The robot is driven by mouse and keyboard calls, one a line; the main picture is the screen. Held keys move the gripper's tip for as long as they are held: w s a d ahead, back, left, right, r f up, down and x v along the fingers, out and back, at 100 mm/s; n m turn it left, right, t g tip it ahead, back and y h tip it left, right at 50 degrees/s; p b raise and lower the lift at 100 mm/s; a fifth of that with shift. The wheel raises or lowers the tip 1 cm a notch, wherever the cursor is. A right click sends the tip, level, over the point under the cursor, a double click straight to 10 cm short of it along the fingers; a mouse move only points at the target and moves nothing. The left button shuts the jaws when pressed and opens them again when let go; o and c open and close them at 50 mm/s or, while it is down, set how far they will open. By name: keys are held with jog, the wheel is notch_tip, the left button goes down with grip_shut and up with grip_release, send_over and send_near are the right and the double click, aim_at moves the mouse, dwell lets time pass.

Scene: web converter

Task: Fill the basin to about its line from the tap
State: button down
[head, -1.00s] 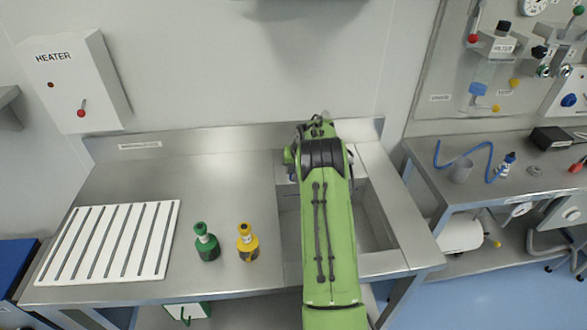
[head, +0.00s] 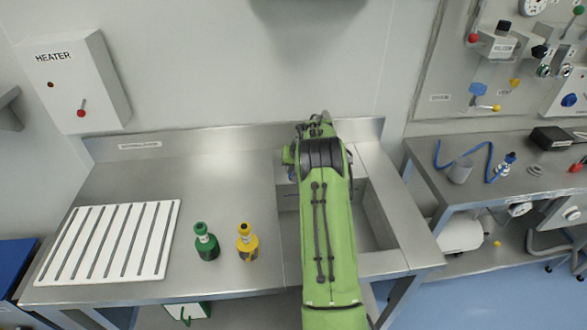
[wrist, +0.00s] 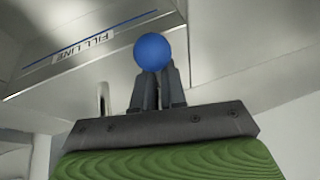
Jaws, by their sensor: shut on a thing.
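The steel basin (head: 378,222) is sunk in the right end of the bench in the head view, with my green arm across its left part. In the wrist view, a blue line and a FILL LINE label (wrist: 84,45) show on a basin wall. My gripper (wrist: 154,78) is shut on a round blue knob (wrist: 152,50) at its fingertips. A thin pale upright rod (wrist: 103,98) stands left of the fingers; I cannot tell if it is the tap's spout. In the head view my arm hides the gripper and the tap. I cannot make out any water.
A green bottle (head: 206,243) and a yellow bottle (head: 247,243) stand left of the basin. A white slatted rack (head: 112,240) lies at the bench's left end. A heater box (head: 75,82) hangs on the wall. The bench between rack and basin is otherwise clear.

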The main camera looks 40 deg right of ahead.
jog(key=m, duration=0.1)
jog(key=w+a+m+h+b, duration=0.1)
jog(key=m, duration=0.1)
jog(key=w+a+m+g+h, duration=0.1)
jog(key=m, duration=0.1)
jog(key=shift+w+a+b, duration=0.15)
jog(key=shift+w+b, duration=0.1)
jog(key=shift+b, duration=0.05)
jog(key=c, duration=1.2)
grip_release()
jog(key=v, duration=1.5)
jog(key=shift+s+a+r, duration=0.2)
jog(key=shift+a+r, duration=0.05)
jog(key=shift+r, duration=0.05)
